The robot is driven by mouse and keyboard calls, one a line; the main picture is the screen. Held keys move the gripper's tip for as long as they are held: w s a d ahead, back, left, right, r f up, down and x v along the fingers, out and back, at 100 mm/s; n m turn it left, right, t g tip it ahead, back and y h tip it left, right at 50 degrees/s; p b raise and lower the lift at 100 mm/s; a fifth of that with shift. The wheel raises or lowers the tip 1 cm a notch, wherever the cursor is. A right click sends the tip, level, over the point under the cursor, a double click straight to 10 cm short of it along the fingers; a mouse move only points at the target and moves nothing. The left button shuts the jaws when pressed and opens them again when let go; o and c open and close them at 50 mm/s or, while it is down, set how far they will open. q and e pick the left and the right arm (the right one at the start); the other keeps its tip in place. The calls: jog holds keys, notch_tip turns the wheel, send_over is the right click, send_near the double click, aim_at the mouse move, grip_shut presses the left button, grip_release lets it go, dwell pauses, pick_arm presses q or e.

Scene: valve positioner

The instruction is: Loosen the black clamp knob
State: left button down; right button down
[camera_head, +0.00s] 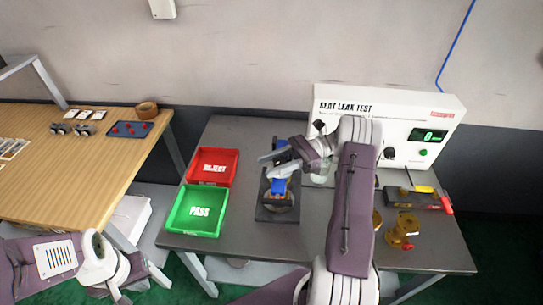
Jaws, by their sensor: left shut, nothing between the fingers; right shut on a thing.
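The clamp fixture, with a dark base (268,213) and a blue part (278,187), stands on the grey bench right of the trays. My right gripper (272,163) reaches over its top from the right. Its fingers are shut at the dark upper part of the fixture, where the black clamp knob appears to be; the fingers mostly hide the knob. A brass-coloured part shows low in the fixture. My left gripper (145,284) is low at the bottom left, off the bench's front left corner, shut and empty.
A red REJECT tray (232,168) and a green PASS tray (219,212) lie left of the fixture. The white SEAT LEAK TEST unit (440,108) stands behind my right arm. Brass valves (402,228) and a tool holder (412,199) are at right. A wooden table (105,165) stands left.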

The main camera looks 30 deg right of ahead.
pick_arm(q)
jog(key=shift+r, duration=0.3)
pick_arm(e)
jog(key=c, duration=0.9)
grip_release()
pick_arm(q)
jog(key=shift+r, duration=0.15)
pick_arm(e)
jog(key=shift+r, duration=0.1)
